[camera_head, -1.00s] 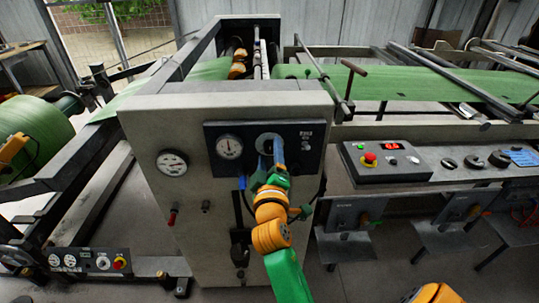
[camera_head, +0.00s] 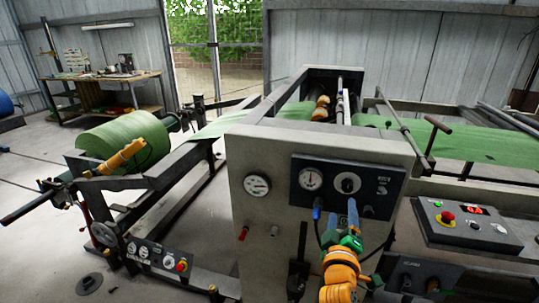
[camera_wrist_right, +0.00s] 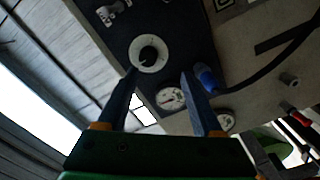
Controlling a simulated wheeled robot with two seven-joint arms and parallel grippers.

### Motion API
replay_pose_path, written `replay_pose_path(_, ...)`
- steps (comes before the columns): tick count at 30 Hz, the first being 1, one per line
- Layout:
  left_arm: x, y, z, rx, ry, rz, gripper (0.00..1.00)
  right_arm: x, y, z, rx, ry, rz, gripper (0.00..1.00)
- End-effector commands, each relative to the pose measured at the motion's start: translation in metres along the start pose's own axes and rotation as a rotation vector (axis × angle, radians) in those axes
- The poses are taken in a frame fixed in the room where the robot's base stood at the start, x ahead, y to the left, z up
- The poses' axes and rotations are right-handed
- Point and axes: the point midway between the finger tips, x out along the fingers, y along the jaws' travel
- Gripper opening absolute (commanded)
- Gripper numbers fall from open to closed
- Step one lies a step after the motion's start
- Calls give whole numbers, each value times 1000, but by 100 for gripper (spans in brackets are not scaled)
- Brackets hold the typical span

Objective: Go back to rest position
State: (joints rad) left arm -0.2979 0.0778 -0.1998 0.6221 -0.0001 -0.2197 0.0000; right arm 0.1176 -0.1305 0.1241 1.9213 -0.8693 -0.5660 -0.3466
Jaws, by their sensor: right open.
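My right gripper (camera_head: 352,208) is raised in front of the dark gauge panel (camera_head: 300,196) of the grey machine. Its blue fingers stand apart with nothing between them, as the right wrist view (camera_wrist_right: 160,74) also shows. A round knob with a white dial (camera_head: 347,182) sits on the panel just above the fingertips in the head view. In the right wrist view the knob (camera_wrist_right: 149,55) lies beyond the fingertips, apart from them. My left gripper is in neither view.
The machine's grey housing (camera_head: 255,220) stands close to my right arm. A control box with a red button (camera_head: 447,217) is at the right. A green roll (camera_head: 118,142) and a low control panel (camera_head: 160,258) are at the left. Open floor (camera_head: 35,215) lies farther left.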

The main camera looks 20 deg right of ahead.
Motion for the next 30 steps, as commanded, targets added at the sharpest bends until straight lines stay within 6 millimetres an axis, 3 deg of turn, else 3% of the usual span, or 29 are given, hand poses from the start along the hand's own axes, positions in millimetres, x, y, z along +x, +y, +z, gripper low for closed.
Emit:
replay_pose_path(2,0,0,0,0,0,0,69,-3,-48,11,4,-1,-121,68)
replay_pose_path(5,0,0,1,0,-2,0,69,-25,-142,43,34,-34,-366,68)
replay_pose_path(6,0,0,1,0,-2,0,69,-42,-179,60,50,-61,-466,68)
replay_pose_path(9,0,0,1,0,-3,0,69,-95,-257,113,98,-165,-692,68)
replay_pose_path(11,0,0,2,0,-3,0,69,-135,-292,149,125,-251,-811,68)
replay_pose_path(13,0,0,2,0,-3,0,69,-188,-324,195,154,-371,-933,68)
replay_pose_path(15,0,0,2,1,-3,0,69,-243,-342,240,180,-507,-1030,68)
replay_pose_path(18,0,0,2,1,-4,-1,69,-314,-348,297,205,-696,-1115,68)
replay_pose_path(21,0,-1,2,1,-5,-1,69,-364,-340,337,215,-841,-1150,68)
replay_pose_path(25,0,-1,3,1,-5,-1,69,-396,-332,361,219,-936,-1161,68)
replay_pose_path(30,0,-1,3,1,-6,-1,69,-399,-331,363,221,-947,-1161,68)
